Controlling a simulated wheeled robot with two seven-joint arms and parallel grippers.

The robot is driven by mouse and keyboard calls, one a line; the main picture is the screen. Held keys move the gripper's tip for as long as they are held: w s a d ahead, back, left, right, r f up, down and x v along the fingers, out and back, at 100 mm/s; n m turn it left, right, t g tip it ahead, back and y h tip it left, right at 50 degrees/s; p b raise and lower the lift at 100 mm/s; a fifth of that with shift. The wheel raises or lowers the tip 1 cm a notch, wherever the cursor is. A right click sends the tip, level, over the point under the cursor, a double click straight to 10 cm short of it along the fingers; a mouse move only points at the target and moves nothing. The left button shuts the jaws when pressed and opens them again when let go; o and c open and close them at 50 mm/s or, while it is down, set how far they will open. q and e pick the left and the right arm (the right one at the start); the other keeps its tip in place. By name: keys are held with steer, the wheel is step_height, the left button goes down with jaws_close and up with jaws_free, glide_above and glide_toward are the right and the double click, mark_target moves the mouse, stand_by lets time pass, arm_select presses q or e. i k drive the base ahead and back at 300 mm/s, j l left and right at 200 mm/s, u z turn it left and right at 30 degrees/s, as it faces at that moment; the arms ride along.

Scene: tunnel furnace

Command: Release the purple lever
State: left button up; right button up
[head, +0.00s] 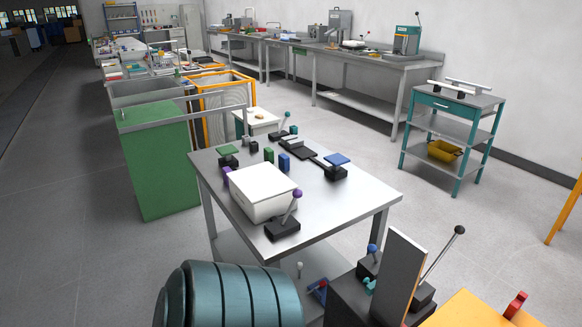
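The purple lever (296,195) is a short metal rod with a purple ball knob on a black base (283,230). It stands at the near edge of the metal table (347,214), in front of a white box (262,186). Its rod leans, with the knob up and to the right of the base. Another small purple piece (226,172) shows partly behind the white box's left corner. Neither of my grippers is in the head view, and nothing is seen touching the lever.
Other levers and blue and green blocks (284,162) stand farther back on the table. A ribbed teal cylinder (232,295) fills the bottom left. A dark upright panel (400,275) stands at the bottom right.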

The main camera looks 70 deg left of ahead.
mark_target(297, 194)
steer(key=u, duration=2.25)
